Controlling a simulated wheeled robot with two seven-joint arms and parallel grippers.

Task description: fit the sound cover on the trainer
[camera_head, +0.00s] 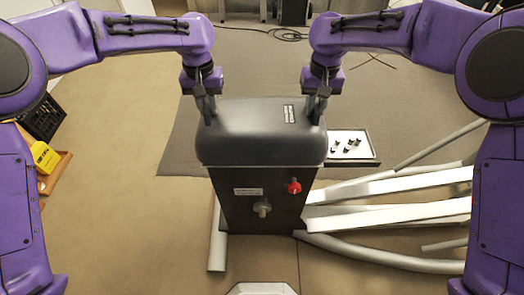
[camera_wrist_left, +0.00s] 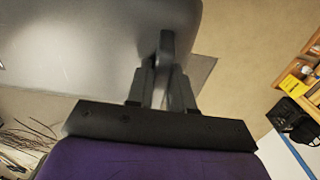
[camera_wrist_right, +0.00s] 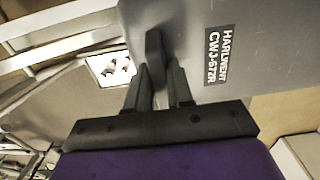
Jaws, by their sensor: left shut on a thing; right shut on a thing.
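The sound cover (camera_head: 255,145) is a dark grey rounded hood. It sits over the top of the trainer's black housing (camera_head: 260,205), and I cannot tell whether it is fully seated. My left gripper (camera_head: 206,108) is shut on the left end of the cover, on a dark tab that shows in the left wrist view (camera_wrist_left: 166,50). My right gripper (camera_head: 316,108) is shut on a similar tab at the right end, seen in the right wrist view (camera_wrist_right: 155,55). A printed label (camera_wrist_right: 222,45) is on the cover's top. The inside of the cover is hidden.
The trainer's housing has a red knob (camera_head: 294,186) and a grey knob (camera_head: 262,208). Its silver rails (camera_head: 400,185) stretch right. A white tray (camera_head: 370,149) with small dark parts lies behind right. A black crate (camera_head: 42,118) and yellow item (camera_head: 45,156) stand left.

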